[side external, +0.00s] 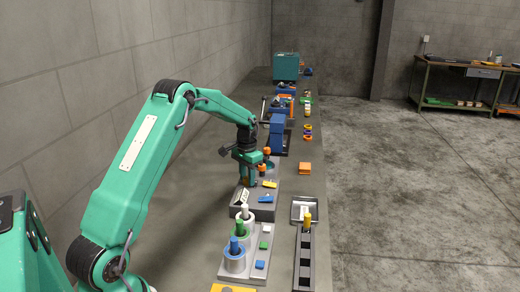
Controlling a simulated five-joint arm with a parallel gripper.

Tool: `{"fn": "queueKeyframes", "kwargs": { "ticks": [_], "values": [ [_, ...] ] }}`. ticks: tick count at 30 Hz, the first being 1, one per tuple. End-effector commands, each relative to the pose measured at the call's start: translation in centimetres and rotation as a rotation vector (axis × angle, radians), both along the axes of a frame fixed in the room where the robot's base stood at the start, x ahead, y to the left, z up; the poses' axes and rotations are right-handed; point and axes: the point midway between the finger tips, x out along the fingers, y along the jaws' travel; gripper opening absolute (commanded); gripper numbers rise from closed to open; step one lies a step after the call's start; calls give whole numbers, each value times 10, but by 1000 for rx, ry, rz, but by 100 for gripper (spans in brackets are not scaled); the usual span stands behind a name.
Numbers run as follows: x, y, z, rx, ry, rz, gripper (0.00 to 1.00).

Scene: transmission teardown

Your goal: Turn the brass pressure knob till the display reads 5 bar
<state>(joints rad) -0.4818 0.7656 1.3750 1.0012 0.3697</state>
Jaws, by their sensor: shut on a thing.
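My gripper (248,182) points down over a dark grey panel block (265,212) on the long bench. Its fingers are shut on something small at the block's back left. I take this to be the brass knob, but the fingers hide most of it. A small white plate with dark marks (243,197) stands tilted just in front of the gripper; it may be the display, and its reading is too small to make out. A yellow lever (269,184) and a blue lever (265,199) sit on the block to the right of the gripper.
Close in front stands a grey fixture (238,271) with white, green and blue-topped cylinders. To its right are a dark slotted rail (304,262) and a grey tray (297,203). An orange block (305,168) lies behind. A blue press (277,133) stands farther back.

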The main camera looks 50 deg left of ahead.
Motion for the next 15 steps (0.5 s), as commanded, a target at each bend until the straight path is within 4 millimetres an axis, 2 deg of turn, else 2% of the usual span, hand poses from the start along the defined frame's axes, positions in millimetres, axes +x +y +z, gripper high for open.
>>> {"fn": "queueKeyframes", "kwargs": {
  "ticks": [6,15],
  "values": [
    [0,0,1,0,0,-187,7],
    [0,0,1,0,0,-356,7]
  ]
}}
